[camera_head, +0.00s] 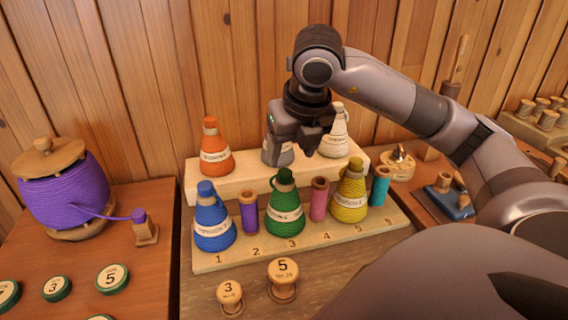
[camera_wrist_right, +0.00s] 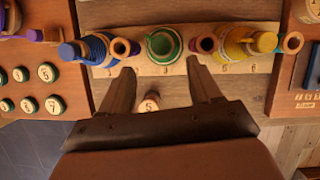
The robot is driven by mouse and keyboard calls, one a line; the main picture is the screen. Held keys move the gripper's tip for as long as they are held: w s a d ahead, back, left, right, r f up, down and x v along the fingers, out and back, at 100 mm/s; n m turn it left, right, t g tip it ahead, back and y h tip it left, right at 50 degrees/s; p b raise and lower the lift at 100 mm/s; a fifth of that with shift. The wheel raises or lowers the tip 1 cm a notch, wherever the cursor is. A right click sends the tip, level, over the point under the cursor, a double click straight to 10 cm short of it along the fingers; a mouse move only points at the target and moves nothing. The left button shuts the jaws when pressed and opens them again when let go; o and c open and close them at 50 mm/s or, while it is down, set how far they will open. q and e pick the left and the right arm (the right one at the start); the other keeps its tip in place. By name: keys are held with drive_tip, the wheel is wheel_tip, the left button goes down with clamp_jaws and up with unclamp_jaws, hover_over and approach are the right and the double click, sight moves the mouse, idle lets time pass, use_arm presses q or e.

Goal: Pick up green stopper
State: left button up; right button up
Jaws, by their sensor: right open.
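My left gripper is not in view.
The front board (camera_head: 300,244) also holds a blue flask (camera_head: 213,222), a purple spool (camera_head: 249,211), a pink spool (camera_head: 319,198), a yellow flask (camera_head: 350,196) and a teal spool (camera_head: 380,186). Orange (camera_head: 214,152) and cream (camera_head: 337,135) flasks stand on the rear step. Numbered pegs stand in front.

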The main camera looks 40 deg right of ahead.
sight(285, 171)
drive_tip(key=x, duration=0.7)
drive_tip(key=shift+w+d, duration=0.25)
drive_tip(key=shift+w, duration=0.05)
drive_tip(key=c, duration=1.1)
